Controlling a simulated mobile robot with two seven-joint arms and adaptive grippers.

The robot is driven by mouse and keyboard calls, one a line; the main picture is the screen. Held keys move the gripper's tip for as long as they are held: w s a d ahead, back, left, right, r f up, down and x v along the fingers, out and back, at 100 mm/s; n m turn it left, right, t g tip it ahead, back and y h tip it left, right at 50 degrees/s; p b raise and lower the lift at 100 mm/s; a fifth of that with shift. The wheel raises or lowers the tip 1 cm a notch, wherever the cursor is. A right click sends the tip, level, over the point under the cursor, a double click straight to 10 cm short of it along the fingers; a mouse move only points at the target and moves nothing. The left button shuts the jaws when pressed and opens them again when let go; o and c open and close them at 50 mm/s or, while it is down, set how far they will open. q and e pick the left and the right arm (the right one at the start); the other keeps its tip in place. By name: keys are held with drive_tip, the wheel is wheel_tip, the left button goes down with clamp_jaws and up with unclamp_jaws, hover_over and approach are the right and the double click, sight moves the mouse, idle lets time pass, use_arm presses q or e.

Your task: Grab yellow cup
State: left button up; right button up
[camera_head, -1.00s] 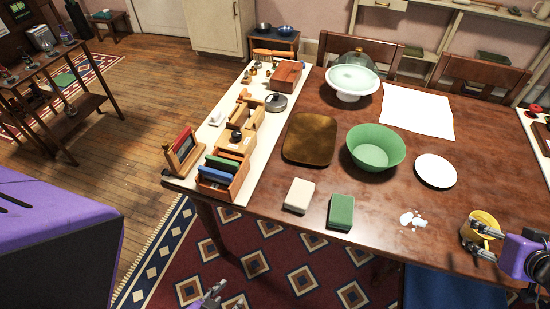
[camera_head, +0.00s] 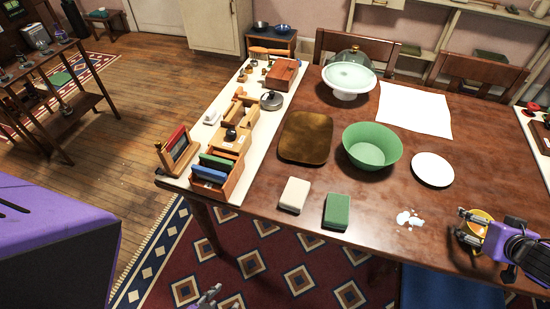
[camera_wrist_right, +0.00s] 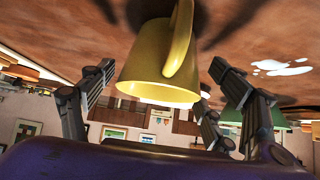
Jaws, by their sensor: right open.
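The yellow cup (camera_head: 477,229) stands near the front right of the wooden table. In the right wrist view the cup (camera_wrist_right: 150,68) fills the middle, with its handle toward the camera. My right gripper (camera_head: 466,226) is open, with its fingers spread around the cup. In the wrist view, fingers show on both sides of the cup with visible gaps, so it is not gripped. My left gripper (camera_head: 211,297) shows only in part at the bottom edge, below the table's front; whether it is open is unclear.
A white spill (camera_head: 409,219) lies left of the cup. A white plate (camera_head: 433,169), green bowl (camera_head: 372,147), green block (camera_head: 337,210) and cream block (camera_head: 294,195) sit on the table (camera_head: 380,245). A blue seat (camera_head: 450,288) is below its front edge.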

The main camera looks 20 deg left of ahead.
drive_tip(key=shift+r, duration=0.1)
drive_tip(key=c, duration=1.5)
use_arm(q)
drive_tip(key=shift+w+d+r, duration=0.1)
drive_tip(key=shift+w+d, duration=0.1)
drive_tip(key=shift+d, duration=0.05)
use_arm(e)
drive_tip(key=shift+o, duration=0.2)
drive_tip(key=shift+r, duration=0.1)
